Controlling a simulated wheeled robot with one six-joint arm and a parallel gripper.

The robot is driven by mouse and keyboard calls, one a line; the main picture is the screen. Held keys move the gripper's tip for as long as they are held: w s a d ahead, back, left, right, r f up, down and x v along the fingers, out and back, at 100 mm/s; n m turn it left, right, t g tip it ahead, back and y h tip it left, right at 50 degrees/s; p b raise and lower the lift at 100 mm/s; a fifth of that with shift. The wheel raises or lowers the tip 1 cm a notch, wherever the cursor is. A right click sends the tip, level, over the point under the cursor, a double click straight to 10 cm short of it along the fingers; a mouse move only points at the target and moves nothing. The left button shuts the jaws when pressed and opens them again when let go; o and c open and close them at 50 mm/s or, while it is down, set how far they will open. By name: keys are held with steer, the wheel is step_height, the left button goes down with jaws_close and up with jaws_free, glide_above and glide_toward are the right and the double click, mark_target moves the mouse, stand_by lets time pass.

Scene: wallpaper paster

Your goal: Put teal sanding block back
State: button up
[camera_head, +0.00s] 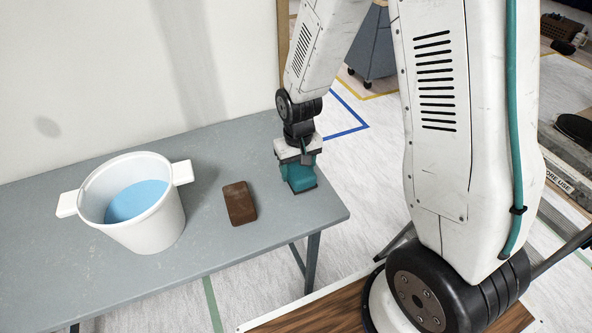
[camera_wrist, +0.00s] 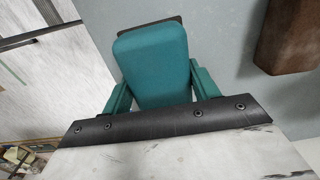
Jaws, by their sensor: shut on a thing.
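The teal sanding block (camera_head: 299,178) is in my gripper at the right end of the grey table. In the wrist view the teal sanding block (camera_wrist: 151,62) fills the space between the two teal fingers of my gripper (camera_wrist: 160,88), which is shut on it. A dark edge shows at the block's far end. In the head view the block is upright under my gripper (camera_head: 298,166), at or just above the tabletop. I cannot tell whether it touches the table.
A brown block (camera_head: 239,203) lies on the grey table (camera_head: 215,249), left of my gripper; it also shows in the wrist view (camera_wrist: 290,38). A white bucket (camera_head: 150,228) with blue liquid stands further left. The wall is behind. The table's right edge is close to the block.

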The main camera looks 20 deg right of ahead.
mark_target(300, 168)
steer(key=shift+s+a+f, duration=0.2)
steer(key=shift+f, duration=0.25)
steer(key=shift+s+a+f, duration=0.15)
steer(key=shift+f, duration=0.25)
steer(key=shift+d+f, duration=0.3)
steer(key=shift+d, duration=0.05)
steer(key=shift+f, duration=0.1)
steer(key=o, duration=1)
steer(key=r, duration=0.8)
steer(key=shift+s, duration=0.2)
steer(key=s+d+r, duration=0.1)
steer(key=s+r, duration=0.4)
steer(key=r, duration=0.3)
steer(key=s+d+r, duration=0.1)
steer(key=s+r, duration=0.3)
steer(key=r, duration=0.3)
steer(key=s+r+t, duration=0.1)
steer(key=s+r, duration=0.6)
steer(key=s, duration=0.6)
steer(key=shift+s+d, duration=0.15)
steer(key=shift+d, duration=0.3)
